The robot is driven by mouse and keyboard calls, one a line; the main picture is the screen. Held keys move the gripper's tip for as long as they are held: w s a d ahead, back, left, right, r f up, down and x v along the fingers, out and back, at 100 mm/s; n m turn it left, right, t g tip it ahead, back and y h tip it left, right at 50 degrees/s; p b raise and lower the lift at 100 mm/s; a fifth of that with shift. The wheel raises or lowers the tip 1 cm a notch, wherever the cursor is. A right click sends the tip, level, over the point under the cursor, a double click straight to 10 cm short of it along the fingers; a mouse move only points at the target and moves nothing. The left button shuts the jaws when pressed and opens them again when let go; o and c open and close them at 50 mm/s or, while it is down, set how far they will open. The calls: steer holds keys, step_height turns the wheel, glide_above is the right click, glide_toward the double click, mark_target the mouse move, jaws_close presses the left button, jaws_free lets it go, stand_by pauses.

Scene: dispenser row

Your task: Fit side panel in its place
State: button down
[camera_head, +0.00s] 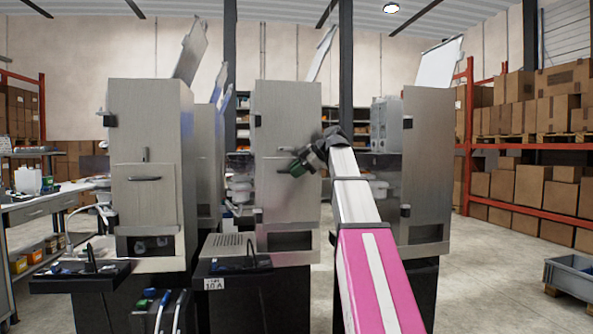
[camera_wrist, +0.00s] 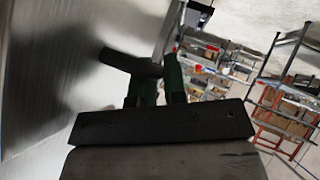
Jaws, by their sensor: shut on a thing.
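My gripper (camera_head: 296,168) is in front of the middle dispenser machine (camera_head: 288,115), at mid height. In the wrist view its green and dark fingers (camera_wrist: 160,82) are close together, shut on a dark bar-like grip (camera_wrist: 130,62). The grip stands beside a large brushed-metal sheet (camera_wrist: 50,60), which fills the left side and looks like the side panel. The grip casts a shadow on the sheet. In the head view I cannot tell the panel's edges from the machine's grey front. The middle machine's left side shows exposed parts (camera_head: 240,185).
A similar machine (camera_head: 148,120) stands to the left and another (camera_head: 428,150) to the right. Black trays jut out in front, one under the left machine (camera_head: 80,279). A workbench (camera_head: 40,205) is at far left. Open floor and a grey crate (camera_head: 572,275) lie right.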

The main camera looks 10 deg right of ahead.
steer(key=shift+f, duration=0.7)
steer(key=c, duration=1.1)
jaws_free()
steer(key=shift+d, duration=0.1)
